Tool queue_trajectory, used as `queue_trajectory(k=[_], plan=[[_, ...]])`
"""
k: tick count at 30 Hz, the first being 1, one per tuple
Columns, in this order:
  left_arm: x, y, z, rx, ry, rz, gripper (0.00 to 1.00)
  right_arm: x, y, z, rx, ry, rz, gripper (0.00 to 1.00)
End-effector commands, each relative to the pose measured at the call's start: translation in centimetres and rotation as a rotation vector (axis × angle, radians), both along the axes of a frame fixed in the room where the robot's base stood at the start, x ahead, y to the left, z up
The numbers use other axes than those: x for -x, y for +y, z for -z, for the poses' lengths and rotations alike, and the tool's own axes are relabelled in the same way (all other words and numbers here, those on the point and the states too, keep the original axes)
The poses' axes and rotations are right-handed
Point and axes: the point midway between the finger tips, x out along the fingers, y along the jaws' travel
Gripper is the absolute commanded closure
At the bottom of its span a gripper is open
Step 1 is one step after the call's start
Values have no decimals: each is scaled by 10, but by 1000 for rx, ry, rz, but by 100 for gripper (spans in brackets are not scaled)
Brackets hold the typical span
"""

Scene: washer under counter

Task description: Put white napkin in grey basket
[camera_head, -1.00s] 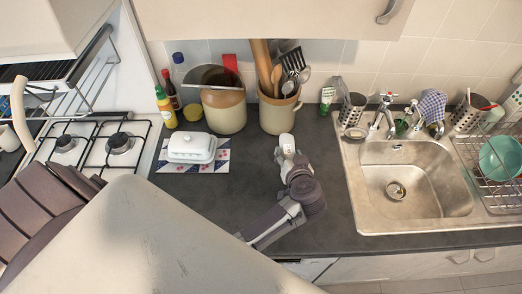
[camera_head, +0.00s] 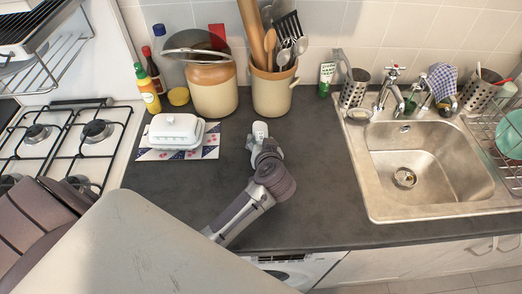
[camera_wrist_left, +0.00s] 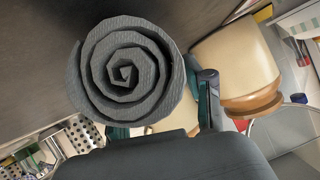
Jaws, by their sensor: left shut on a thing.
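My left gripper (camera_head: 262,147) is above the dark counter, between the butter dish and the sink. It is shut on a rolled napkin (camera_wrist_left: 125,72), seen end-on as a spiral in the left wrist view. The roll looks grey there and whitish in the head view (camera_head: 260,130). I see no grey basket in either view. My right gripper is not in view.
A white butter dish (camera_head: 175,131) sits on a patterned mat. Two crocks (camera_head: 213,92) (camera_head: 271,92) stand behind the gripper. The steel sink (camera_head: 381,200) is at right, the gas hob (camera_head: 60,140) at left. A washer (camera_head: 290,270) shows below the counter edge. Counter between is clear.

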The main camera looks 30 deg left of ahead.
Motion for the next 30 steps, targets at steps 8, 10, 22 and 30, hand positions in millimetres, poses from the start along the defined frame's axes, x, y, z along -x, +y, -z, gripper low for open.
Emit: queue_trajectory(k=[8, 10, 22, 30], plan=[[0, 0, 1, -1, -1, 0, 85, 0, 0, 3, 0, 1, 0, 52], [0, 0, 1, 0, 0, 0, 85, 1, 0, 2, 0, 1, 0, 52], [0, 0, 5, 0, 0, 0, 23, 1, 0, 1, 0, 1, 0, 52], [4, -4, -1, 0, 0, 2, 23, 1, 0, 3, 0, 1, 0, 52]])
